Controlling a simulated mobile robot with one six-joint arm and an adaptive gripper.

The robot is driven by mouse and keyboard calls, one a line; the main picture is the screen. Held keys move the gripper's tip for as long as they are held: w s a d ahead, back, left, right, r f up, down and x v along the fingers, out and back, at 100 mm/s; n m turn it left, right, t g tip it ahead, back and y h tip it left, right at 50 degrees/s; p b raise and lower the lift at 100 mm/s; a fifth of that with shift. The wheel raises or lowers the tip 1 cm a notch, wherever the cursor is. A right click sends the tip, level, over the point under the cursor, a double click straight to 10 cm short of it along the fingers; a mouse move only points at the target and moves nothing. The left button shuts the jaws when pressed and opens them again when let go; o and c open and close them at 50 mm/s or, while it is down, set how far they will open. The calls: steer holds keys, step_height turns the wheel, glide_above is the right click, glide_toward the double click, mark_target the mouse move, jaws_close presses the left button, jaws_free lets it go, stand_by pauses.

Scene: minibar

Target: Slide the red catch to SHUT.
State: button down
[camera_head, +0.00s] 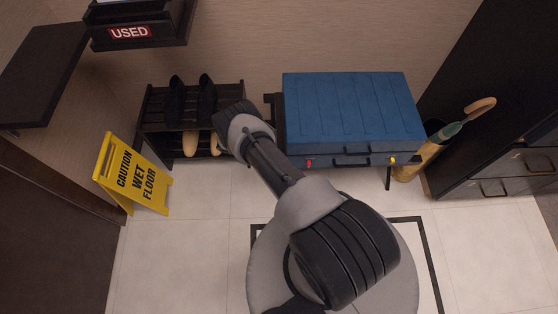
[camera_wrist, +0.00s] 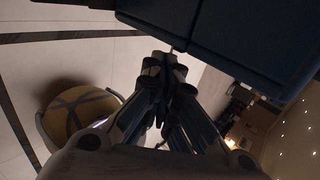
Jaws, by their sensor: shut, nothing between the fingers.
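The red catch (camera_head: 310,163) is a small red piece on the front edge of the blue case (camera_head: 350,110), left of its dark handles, in the head view. Whether it stands at SHUT cannot be read at this size. I cannot make out the red catch in the wrist view. My gripper (camera_wrist: 165,63) is shut and empty in the wrist view, its fingertips close to the edge of a dark blue body that looks like the case (camera_wrist: 230,35). Contact cannot be told. In the head view my arm reaches up left of the case and the fingers are not discernible.
A yellow catch (camera_head: 392,160) is at the case's front right. A shoe rack (camera_head: 155,105) stands left of the case, near my arm. A yellow wet-floor sign (camera_head: 135,178) stands farther left. An umbrella (camera_head: 445,131) and dark drawers (camera_head: 510,172) are at right. The floor in front is clear.

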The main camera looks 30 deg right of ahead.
mark_target(309, 164)
steer(key=s+d+f, duration=0.3)
steer(key=s+d, duration=0.1)
steer(key=d, duration=0.3)
steer(key=shift+f, duration=0.4)
steer(key=shift+s, duration=0.1)
